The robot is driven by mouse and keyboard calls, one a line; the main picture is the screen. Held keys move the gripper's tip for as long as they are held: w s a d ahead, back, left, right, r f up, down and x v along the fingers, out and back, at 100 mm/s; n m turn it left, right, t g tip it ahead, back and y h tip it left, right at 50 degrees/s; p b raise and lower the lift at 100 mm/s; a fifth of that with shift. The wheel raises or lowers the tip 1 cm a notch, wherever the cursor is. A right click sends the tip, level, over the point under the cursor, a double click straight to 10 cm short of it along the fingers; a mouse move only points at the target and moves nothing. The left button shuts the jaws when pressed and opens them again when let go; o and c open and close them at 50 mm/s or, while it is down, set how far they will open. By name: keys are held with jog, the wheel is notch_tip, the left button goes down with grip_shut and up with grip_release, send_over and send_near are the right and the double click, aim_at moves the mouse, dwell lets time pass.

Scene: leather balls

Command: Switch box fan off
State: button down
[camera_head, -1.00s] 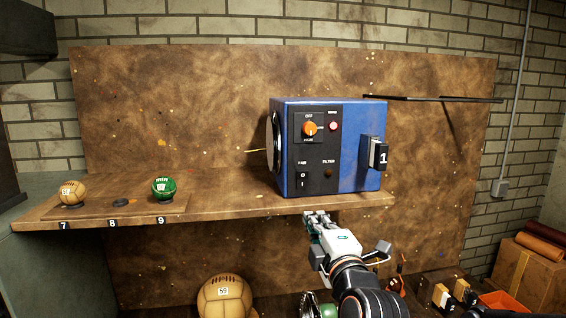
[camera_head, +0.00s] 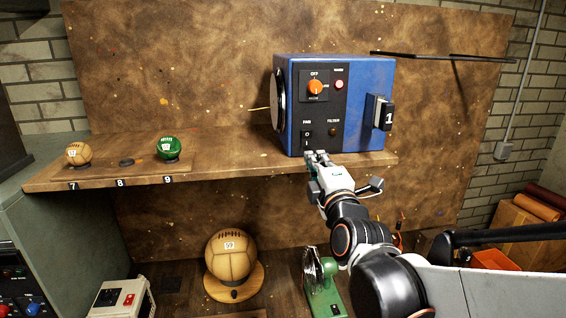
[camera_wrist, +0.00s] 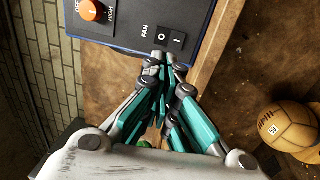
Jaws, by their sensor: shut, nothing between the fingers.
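The blue box fan (camera_head: 355,110) stands on the wooden shelf, with a black control panel on its front. The panel has an orange OFF/HIGH knob (camera_head: 315,87), a red button (camera_head: 339,85) and a rocker switch (camera_head: 306,138) labelled FAN. In the wrist view the rocker (camera_wrist: 170,40) shows its O and I marks, and the orange knob (camera_wrist: 92,10) is at the top edge. My gripper (camera_head: 318,156) is shut and empty, its fingertips just below the rocker at the panel's lower edge. In the wrist view its fingertips (camera_wrist: 163,60) are close to the O end; contact cannot be told.
The shelf (camera_head: 225,165) holds a tan ball (camera_head: 78,154) and a green ball (camera_head: 168,148) on the left. A bracket marked 1 (camera_head: 385,115) juts from the fan's right side. Below are a large tan ball (camera_head: 230,258) and a small green fan (camera_head: 320,285).

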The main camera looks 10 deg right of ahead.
aim_at(303, 134)
jog(key=w, duration=0.3)
jog(key=w+p, duration=0.1)
jog(key=w, duration=0.3)
jog(key=w+r, duration=0.1)
jog(key=w, duration=0.2)
jog(key=shift+w+r, duration=0.1)
jog(key=shift+w, duration=0.05)
jog(key=shift+w+r, duration=0.15)
jog(key=shift+w, duration=0.15)
jog(key=shift+s, duration=0.15)
